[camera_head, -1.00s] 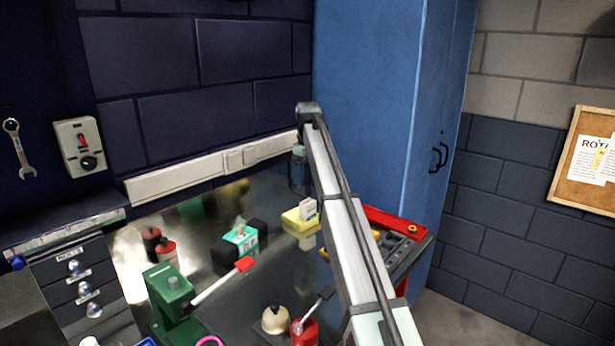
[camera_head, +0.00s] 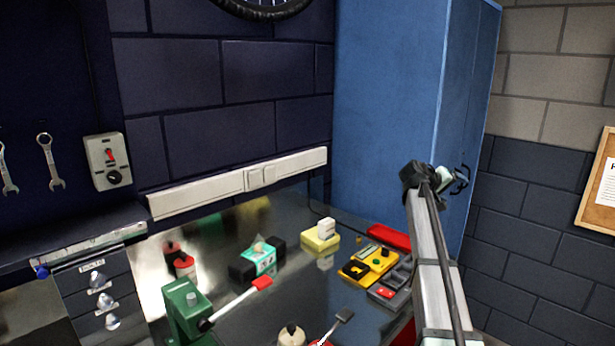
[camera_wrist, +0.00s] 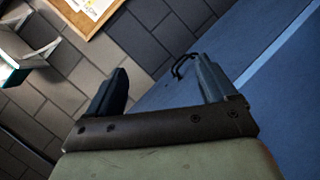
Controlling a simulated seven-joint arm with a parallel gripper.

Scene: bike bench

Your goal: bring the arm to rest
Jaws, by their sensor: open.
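My arm rises at the right of the head view, over the right end of the bench (camera_head: 300,290). My gripper (camera_wrist: 160,75) shows in the wrist view with its two dark fingers wide apart and nothing between them. In the head view the arm's end is small, in front of the blue cabinet (camera_head: 385,110), and its fingers are hard to make out. In the wrist view the gripper faces the grey block wall (camera_wrist: 150,35) and the blue cabinet (camera_wrist: 275,90), touching neither as far as I can see.
On the bench are a green vise (camera_head: 185,310) with a red-tipped handle, a teal-and-black box (camera_head: 258,260), a yellow sponge-like block (camera_head: 320,240), a yellow device (camera_head: 368,263) and a red-and-grey tray (camera_head: 393,283). A corkboard (camera_head: 595,205) hangs on the right wall.

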